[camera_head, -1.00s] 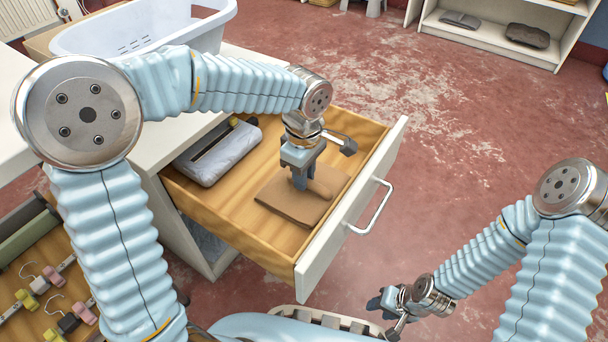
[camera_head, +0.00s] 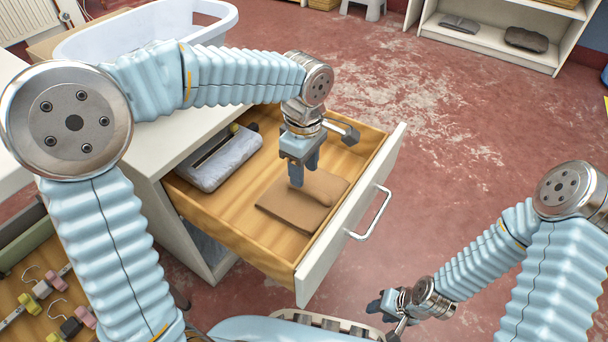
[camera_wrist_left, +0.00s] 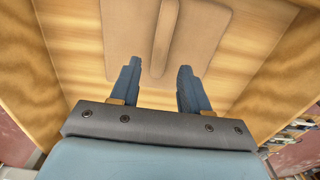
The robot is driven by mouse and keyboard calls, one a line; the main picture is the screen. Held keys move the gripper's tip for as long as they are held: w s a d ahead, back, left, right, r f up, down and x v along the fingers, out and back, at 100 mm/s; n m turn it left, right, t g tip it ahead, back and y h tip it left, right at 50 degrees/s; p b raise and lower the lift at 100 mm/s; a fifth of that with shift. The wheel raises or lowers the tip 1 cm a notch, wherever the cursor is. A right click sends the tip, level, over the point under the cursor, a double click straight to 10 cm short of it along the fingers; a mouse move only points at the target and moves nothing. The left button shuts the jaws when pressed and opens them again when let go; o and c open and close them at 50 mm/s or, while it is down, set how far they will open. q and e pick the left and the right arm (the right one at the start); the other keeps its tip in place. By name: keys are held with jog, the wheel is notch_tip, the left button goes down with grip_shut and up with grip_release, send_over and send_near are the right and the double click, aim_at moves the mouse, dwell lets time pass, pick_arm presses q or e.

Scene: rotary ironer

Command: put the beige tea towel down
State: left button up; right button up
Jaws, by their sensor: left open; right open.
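The beige tea towel (camera_head: 300,207) lies folded flat on the floor of the open wooden drawer (camera_head: 232,206), near its front panel. A raised fold runs along its top. It also shows in the left wrist view (camera_wrist_left: 203,45), under and beyond the fingertips. My left gripper (camera_head: 304,177) points down over the towel, open and empty. In the left wrist view its two fingers (camera_wrist_left: 160,78) stand apart on either side of the raised fold. I cannot tell exactly how high the fingertips are. My right gripper (camera_head: 380,305) is open and empty, low over the floor at the right.
A grey-white folded cloth bundle (camera_head: 222,160) lies in the back left of the drawer. The drawer's white front (camera_head: 350,215) has a metal handle (camera_head: 372,215). A low shelf (camera_head: 490,40) stands far right; the red floor between is clear.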

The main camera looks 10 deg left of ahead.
pick_arm(q)
notch_tip(320, 180, up, 8)
jog(key=p, duration=0.1)
jog(key=shift+p, duration=0.3)
jog(key=shift+f, duration=0.1)
dwell(0.9)
